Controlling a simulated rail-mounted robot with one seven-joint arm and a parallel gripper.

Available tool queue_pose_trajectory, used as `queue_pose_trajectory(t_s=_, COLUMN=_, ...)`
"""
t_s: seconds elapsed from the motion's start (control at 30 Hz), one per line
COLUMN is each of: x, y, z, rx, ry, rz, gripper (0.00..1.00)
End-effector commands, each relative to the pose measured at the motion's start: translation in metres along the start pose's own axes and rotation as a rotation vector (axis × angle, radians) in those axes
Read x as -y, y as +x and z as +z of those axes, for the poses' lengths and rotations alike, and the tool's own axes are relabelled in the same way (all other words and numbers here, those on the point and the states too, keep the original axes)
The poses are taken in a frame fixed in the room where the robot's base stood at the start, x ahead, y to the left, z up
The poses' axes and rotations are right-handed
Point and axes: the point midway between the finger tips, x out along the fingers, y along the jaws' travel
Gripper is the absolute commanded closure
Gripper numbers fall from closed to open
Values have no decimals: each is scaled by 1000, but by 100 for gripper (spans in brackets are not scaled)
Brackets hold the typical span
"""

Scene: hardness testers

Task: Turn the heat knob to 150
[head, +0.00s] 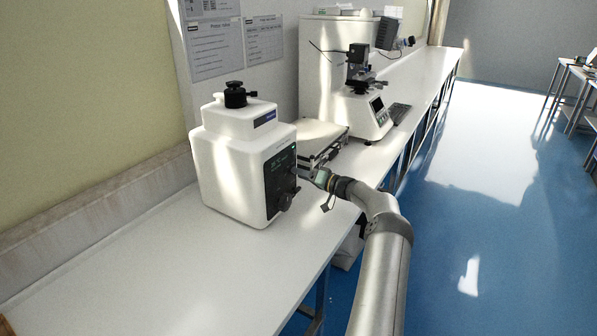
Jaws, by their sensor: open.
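A white box-shaped instrument (228,170) with a black top fitting stands on the long bench at the left. Its dark front panel (277,176) faces right and carries the controls. A dark knob (286,201) sticks out low on this panel. The panel markings and the knob's setting are too small to read, and I cannot tell which control is the heat knob. My gripper (304,177) is beside the panel, to the right of and a little above the low knob. It is open, and its fingers are small and hard to make out. I cannot tell whether they touch the panel.
The long white bench (130,270) is clear in front of the instrument. A flat-topped device (320,140) stands just behind my gripper. Blue floor (450,260) lies open at the right.

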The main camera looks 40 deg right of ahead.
Motion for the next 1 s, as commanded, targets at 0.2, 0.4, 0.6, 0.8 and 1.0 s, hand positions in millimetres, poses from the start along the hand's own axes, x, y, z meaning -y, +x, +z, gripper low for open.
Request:
queue_pose_trajectory(t_s=0.2, x=0, y=15, z=0, rx=0, ry=1, rz=0, gripper=52)
queue_pose_trajectory(t_s=0.4, x=0, y=16, z=0, rx=0, ry=1, rz=0, gripper=52)
queue_pose_trajectory(t_s=0.6, x=0, y=16, z=0, rx=0, ry=0, rz=0, gripper=88)
queue_pose_trajectory(t_s=0.8, x=0, y=16, z=0, rx=0, ry=2, rz=0, gripper=97)
queue_pose_trajectory(t_s=1.0, x=-1, y=16, z=2, rx=0, ry=37, rz=-1, gripper=96)
